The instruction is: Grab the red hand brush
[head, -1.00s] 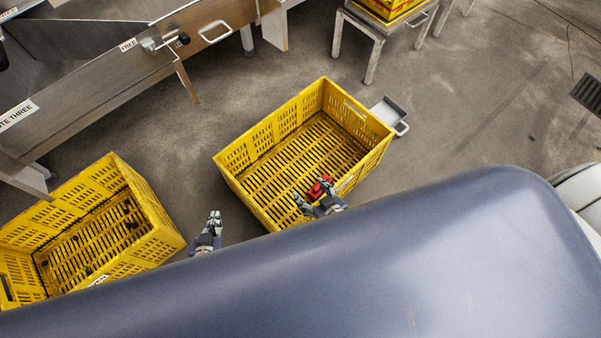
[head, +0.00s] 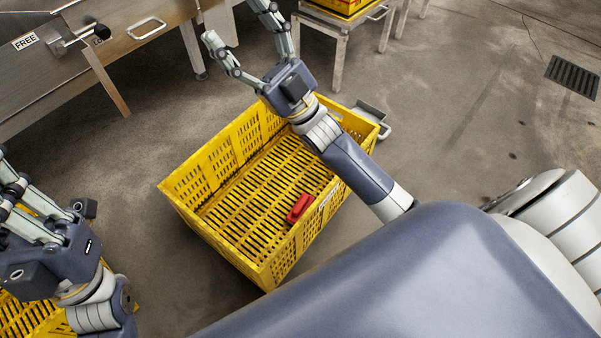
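A small red object (head: 299,208), which looks like the red hand brush, lies inside the yellow crate (head: 180,207), close to its near right wall. Its bristles cannot be made out. My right gripper (head: 240,24) is raised above the far side of the crate, well away from the red object. Its fingers are spread open and empty. My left gripper (head: 22,205) is at the left edge, away from the red object and partly cut off. Its fingertips are not clear enough to tell its state.
Another yellow crate (head: 25,318) lies under my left arm, mostly hidden. A grey dustpan-like tray (head: 372,114) stands behind the middle crate. Steel machinery (head: 150,60) and a metal stand (head: 338,30) are at the back. The floor at right is clear, with a drain grate (head: 573,76).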

